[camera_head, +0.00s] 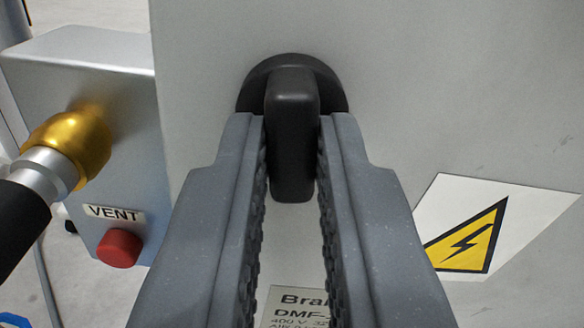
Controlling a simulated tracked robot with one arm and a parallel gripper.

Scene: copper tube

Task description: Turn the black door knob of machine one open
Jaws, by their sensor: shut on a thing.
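The black door knob (292,120) is on the light grey door panel (400,60) of the machine, at the upper middle of the head camera view. It has a round base with a bar-shaped handle that points straight down. My gripper (291,135) reaches up from below, with one grey finger on each side of the handle. Its fingertips are shut on the handle, just below the top of the round base. The fingers hide the lower sides of the round base.
At the left, a grey box carries a red button (119,248) under a VENT label (114,213) and a brass fitting (75,140) with a black hose (20,215). A yellow high-voltage sign (470,240) is at the right. A partly hidden nameplate (300,300) is below.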

